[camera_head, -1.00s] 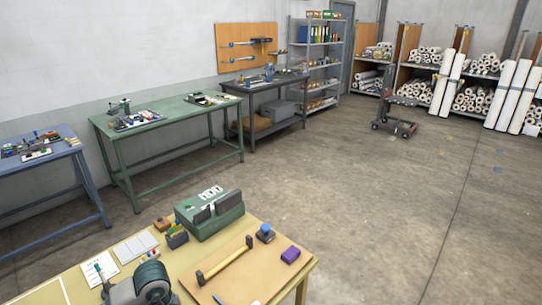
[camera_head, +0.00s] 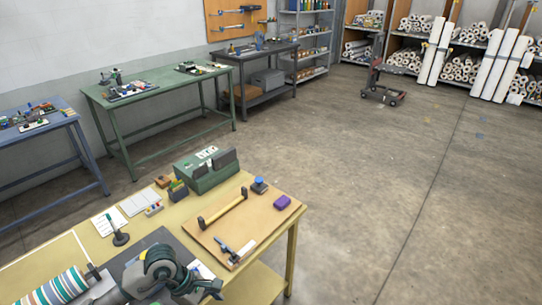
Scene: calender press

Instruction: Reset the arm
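My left arm comes in along the bottom edge. Its grey, rounded links with teal bands bend over the near part of the yellow table (camera_head: 88,222). My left gripper (camera_head: 213,288) is small and dark at the end of this arm, low in the picture. Its fingers are too small and overlapped to tell whether they are open or shut, and I see nothing clearly held. My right arm and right gripper are not in view.
A striped roll (camera_head: 52,287) lies at lower left.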

